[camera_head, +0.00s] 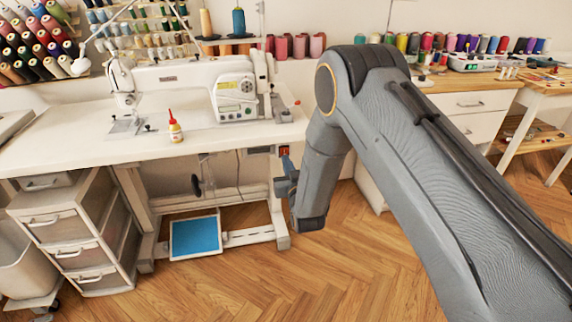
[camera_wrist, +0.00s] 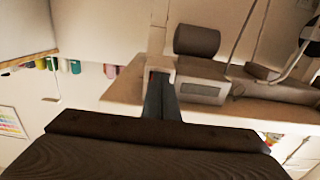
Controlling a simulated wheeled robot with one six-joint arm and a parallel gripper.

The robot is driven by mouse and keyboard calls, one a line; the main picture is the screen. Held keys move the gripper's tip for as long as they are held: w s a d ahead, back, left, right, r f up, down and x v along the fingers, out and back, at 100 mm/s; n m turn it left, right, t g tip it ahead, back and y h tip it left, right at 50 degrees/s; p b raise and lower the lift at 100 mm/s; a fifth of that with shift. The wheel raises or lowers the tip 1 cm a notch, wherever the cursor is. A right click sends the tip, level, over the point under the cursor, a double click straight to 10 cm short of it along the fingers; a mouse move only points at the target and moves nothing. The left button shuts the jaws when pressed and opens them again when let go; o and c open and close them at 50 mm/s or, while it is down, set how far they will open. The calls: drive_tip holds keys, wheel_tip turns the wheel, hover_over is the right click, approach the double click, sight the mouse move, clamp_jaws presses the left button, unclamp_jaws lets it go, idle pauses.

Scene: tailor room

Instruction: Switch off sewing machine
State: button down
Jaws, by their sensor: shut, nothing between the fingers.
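The white sewing machine (camera_head: 190,85) stands on a white table (camera_head: 80,140) in the head view. A small switch box with an orange-red part (camera_head: 284,151) is under the table's right front edge, above the table leg. My gripper (camera_head: 286,163) is just below and in front of this box, with its fingers pointing up toward it. In the wrist view, the gripper's fingers (camera_wrist: 160,85) are together and empty, and their tips overlap the switch area. A small red spot (camera_wrist: 150,75) shows beside the tips. I cannot tell whether they touch the switch, or its position.
A yellow bottle with a red tip (camera_head: 175,128) stands on the table. A blue pedal (camera_head: 195,237) lies below it, and a white drawer unit (camera_head: 75,235) stands at the left. A dark motor (camera_wrist: 196,40) is near the fingers in the wrist view. The front floor (camera_head: 250,285) is clear.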

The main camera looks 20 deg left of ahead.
drive_tip(key=shift+r, duration=0.15)
drive_tip(key=p+v, duration=0.3)
drive_tip(key=v, duration=0.4)
drive_tip(key=shift+p, duration=0.4)
